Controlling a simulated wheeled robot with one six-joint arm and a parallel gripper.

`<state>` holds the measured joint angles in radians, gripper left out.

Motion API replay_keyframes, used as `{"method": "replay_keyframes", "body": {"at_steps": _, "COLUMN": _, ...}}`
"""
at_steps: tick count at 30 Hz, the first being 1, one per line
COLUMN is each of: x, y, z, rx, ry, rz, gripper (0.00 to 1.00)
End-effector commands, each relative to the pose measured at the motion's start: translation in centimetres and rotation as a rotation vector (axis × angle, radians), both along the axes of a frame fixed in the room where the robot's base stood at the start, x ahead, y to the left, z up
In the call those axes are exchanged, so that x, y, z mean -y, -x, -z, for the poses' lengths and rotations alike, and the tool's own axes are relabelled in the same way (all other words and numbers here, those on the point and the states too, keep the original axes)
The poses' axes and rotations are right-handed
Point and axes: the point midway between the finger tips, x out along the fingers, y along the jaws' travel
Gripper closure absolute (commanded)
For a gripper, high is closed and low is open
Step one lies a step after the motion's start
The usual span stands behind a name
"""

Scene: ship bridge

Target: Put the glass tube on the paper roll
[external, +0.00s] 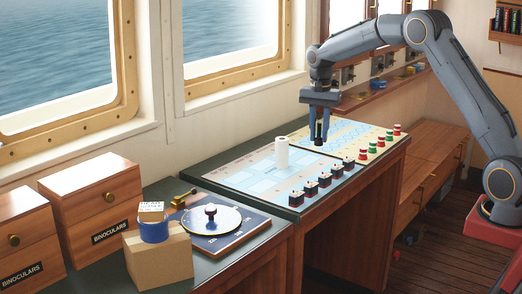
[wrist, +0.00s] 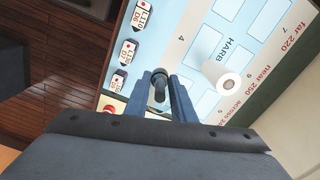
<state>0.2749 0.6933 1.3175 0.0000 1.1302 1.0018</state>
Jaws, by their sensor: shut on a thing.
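The paper roll (external: 282,152) is white and stands upright on the chart board; the wrist view shows its end with a small hole (wrist: 222,77), to the right of my gripper. My gripper (external: 318,125) points down over the board, to the right of the roll in the external view. It is shut on a dark upright cylinder, taken as the glass tube (wrist: 159,86); no clear glass shows. In the external view the tube (external: 318,137) hangs between the fingers. I cannot tell if its lower end touches the board.
The chart board (external: 240,178) has several black blocks (external: 311,188) along its front edge and several red and green pieces (external: 380,142) at right. To the left are a round dial (external: 211,222), a cardboard box (external: 160,258) with a blue cup, and wooden binocular boxes (external: 97,195).

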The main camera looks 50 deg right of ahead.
Motion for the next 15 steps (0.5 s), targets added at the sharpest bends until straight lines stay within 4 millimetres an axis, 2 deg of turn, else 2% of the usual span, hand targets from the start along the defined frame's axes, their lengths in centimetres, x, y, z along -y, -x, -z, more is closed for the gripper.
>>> {"method": "replay_keyframes", "body": {"at_steps": 5, "x": 0.0, "y": -2.1, "z": -1.8, "rx": 0.002, "ry": 0.0, "rz": -0.016, "gripper": 0.99}}
{"method": "replay_keyframes", "body": {"at_steps": 15, "x": -0.8, "y": -8.4, "z": -5.8, "rx": 0.001, "ry": 0.001, "rz": -0.079, "gripper": 0.99}}
